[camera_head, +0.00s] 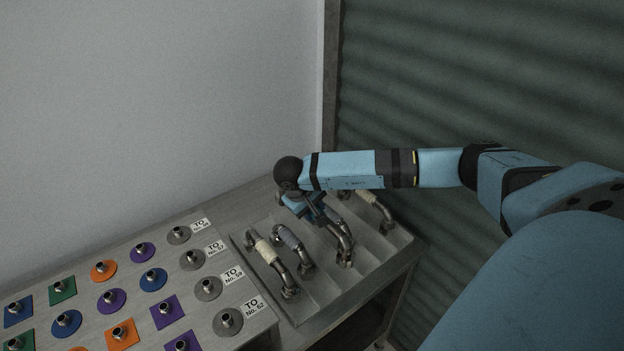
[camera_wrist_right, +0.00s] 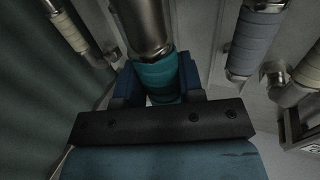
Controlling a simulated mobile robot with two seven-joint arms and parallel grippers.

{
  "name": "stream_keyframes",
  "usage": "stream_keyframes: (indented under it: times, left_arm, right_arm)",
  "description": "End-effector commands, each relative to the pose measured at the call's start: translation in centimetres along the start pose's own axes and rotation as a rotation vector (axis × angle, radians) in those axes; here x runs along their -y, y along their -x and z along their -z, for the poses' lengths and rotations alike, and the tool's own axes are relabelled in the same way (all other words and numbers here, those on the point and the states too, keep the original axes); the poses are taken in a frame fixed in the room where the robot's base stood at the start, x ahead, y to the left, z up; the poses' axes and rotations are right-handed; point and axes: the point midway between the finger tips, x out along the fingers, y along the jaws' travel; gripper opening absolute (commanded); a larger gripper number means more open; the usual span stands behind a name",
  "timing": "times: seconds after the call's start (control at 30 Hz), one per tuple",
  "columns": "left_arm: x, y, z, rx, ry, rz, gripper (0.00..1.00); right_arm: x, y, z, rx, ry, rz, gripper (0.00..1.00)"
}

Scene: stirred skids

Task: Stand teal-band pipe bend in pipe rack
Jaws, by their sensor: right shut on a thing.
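My right gripper (camera_head: 308,207) is shut on the teal-band pipe bend. In the right wrist view the fingers (camera_wrist_right: 160,78) close on both sides of its teal band (camera_wrist_right: 157,70), with the bare metal tube running on beyond. In the head view the gripper hides the band; a bare metal bend (camera_head: 344,245) shows just below the fingers. It is over a grey ridged rack (camera_head: 322,298) with raised dividers. I cannot tell whether the bend touches the rack. My left gripper is not in view.
Other pipe bends sit in the rack: a cream-band one (camera_head: 264,251) and a grey-band one (camera_head: 289,237) to the left, and another cream-band one (camera_head: 368,198) at the right. A board (camera_head: 135,278) with several stubs on coloured plates stands left. A corrugated wall (camera_head: 480,90) is behind.

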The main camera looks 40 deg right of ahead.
Motion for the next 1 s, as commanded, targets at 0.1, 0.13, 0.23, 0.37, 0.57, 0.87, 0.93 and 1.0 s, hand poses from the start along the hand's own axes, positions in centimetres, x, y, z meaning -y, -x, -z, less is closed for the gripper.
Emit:
stream_keyframes:
  times: [0.1,0.13,0.23,0.37,0.57,0.87,0.93,1.0]
  left_arm:
    - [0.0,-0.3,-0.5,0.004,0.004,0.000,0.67]
    - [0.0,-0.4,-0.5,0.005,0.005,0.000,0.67]
    - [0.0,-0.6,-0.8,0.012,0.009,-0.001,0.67]
    - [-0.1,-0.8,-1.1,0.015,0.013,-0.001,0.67]
    - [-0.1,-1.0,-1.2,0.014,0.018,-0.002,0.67]
    - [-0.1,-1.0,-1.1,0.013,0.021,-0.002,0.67]
    - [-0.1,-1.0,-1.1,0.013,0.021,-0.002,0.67]
    - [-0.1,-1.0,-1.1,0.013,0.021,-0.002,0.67]
  right_arm:
    - [0.3,-0.6,0.1,-0.001,-0.001,0.000,0.00]
    - [0.3,-0.8,0.1,-0.001,-0.001,0.000,0.00]
    - [0.5,-1.2,0.0,-0.001,0.000,-0.001,0.00]
    - [0.7,-1.7,0.0,-0.001,0.000,-0.001,0.00]
    - [0.9,-2.2,0.0,-0.001,0.000,-0.001,0.00]
    - [1.0,-2.4,0.0,-0.001,0.000,-0.001,0.00]
    - [1.0,-2.4,0.0,-0.001,0.000,-0.001,0.00]
    - [1.0,-2.4,0.0,-0.001,0.000,-0.001,0.00]
